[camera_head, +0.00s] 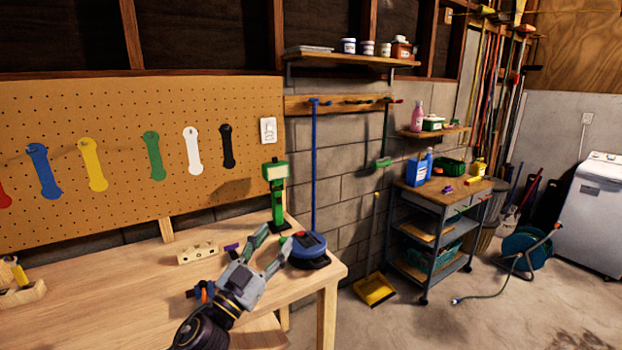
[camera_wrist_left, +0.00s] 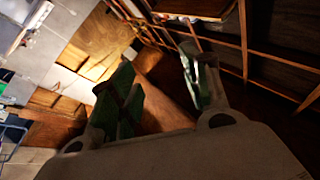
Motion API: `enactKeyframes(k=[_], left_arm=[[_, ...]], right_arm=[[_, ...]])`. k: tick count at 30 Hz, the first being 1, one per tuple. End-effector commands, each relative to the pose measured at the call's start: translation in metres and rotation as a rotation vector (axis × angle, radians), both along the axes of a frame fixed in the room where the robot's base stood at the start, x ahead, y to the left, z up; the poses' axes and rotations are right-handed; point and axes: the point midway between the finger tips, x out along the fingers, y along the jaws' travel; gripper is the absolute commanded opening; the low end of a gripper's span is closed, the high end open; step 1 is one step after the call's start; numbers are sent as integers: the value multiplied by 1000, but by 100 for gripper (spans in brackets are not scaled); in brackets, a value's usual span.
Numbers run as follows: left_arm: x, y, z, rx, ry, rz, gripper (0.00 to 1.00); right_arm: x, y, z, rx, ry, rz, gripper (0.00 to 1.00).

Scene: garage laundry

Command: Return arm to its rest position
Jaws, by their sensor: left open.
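My left gripper (camera_head: 276,237) reaches in from the bottom of the head view, over the right part of the wooden workbench (camera_head: 130,290). Its two fingers are spread apart and nothing shows between them. In the left wrist view the same gripper (camera_wrist_left: 157,62) has its fingers apart, with the room's wooden framing behind. My right gripper is in neither view.
A blue round-based tool (camera_head: 307,247) and a green upright device (camera_head: 276,190) stand close by the gripper on the bench. A wooden block with holes (camera_head: 197,253) lies left of it. A pegboard (camera_head: 120,180) rises behind. A metal cart (camera_head: 440,225) stands right, past open floor.

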Motion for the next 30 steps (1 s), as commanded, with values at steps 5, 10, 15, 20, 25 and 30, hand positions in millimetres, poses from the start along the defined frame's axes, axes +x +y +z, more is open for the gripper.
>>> enactKeyframes(k=[5, 10, 15, 20, 25, 30], left_arm=[[7, 31, -26, -51, 121, 152, 47], [8, 60, -61, -74, 261, 285, 47], [0, 86, -102, -74, 419, 403, 47], [-15, 107, -144, -56, 586, 491, 47], [-40, 124, -192, -20, 775, 561, 47], [-75, 135, -237, 33, 974, 601, 47]], right_arm=[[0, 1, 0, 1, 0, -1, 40], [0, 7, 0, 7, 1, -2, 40], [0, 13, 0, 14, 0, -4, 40], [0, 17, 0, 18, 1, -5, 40], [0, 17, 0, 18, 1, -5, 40], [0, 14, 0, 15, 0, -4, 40]])
